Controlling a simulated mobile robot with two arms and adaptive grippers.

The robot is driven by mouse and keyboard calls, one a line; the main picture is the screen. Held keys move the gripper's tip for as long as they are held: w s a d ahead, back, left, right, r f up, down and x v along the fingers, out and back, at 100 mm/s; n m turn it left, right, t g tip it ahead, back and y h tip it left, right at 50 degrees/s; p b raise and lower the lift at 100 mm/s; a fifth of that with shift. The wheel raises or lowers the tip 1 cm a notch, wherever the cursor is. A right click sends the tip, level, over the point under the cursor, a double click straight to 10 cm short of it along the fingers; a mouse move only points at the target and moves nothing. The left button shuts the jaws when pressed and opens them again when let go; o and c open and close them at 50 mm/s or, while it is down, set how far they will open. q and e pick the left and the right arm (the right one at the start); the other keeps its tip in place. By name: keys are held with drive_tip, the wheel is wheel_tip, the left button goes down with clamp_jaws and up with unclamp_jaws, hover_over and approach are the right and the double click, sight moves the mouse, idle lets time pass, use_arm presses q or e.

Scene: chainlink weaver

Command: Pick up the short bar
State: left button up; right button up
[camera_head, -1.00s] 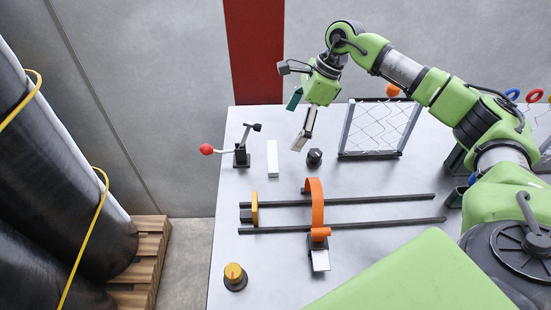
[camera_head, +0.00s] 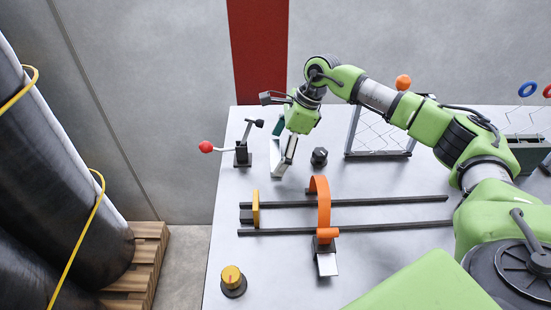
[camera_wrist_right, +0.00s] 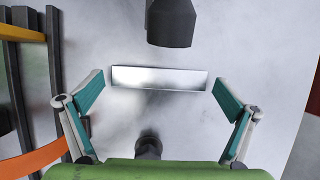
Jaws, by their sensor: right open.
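The short bar, a pale flat piece (camera_wrist_right: 160,78), lies on the table and shows whole in the right wrist view. In the head view it (camera_head: 274,153) is partly hidden by my right gripper. My right gripper (camera_wrist_right: 160,93) is open, with one teal-padded finger beyond each end of the bar. The bar lies between the two fingers without visible contact. In the head view the right gripper (camera_head: 282,147) points down over the bar. My left gripper is out of view.
A red-knobbed lever clamp (camera_head: 242,155) stands just left of the bar, and a black knob (camera_head: 319,157) to its right. Two long dark rails (camera_head: 400,200) with an orange arch (camera_head: 321,205) lie nearer. A wire mesh frame (camera_head: 380,153) stands at back right.

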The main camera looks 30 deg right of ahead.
sight(277, 154)
drive_tip(key=shift+r, duration=0.1)
drive_tip(key=c, duration=1.5)
drive_tip(key=shift+o, duration=0.2)
drive_tip(key=shift+r, duration=0.1)
wheel_tip(277, 154, up, 18)
drive_tip(key=b, duration=0.1)
drive_tip(key=shift+b, duration=0.3)
